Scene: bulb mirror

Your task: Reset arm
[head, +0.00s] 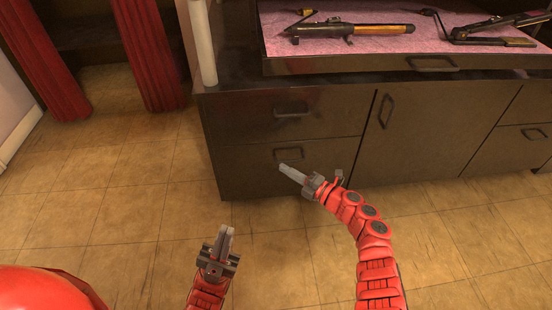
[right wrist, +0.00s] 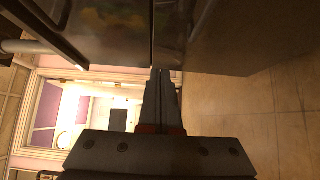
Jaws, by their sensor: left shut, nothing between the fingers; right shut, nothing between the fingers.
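My left gripper (head: 222,242) is low in the head view, left of the middle, over the tiled floor. It is shut and empty, and its fingers point up in the picture. My right gripper (head: 291,173) is in front of the lower drawer of a dark cabinet (head: 340,140). It is shut and empty, with its fingers pointing up and left. In the right wrist view its closed fingers (right wrist: 161,98) point toward a dark cabinet face. I cannot tell whether the fingertips touch the cabinet.
A pink-lined tray (head: 360,65) on the cabinet holds several tools, including a curling iron-like one (head: 350,29). Drawer handles (head: 291,112) and a door handle (head: 386,111) stick out. Red curtains (head: 147,55) hang at the left. The tiled floor (head: 130,190) at left is clear.

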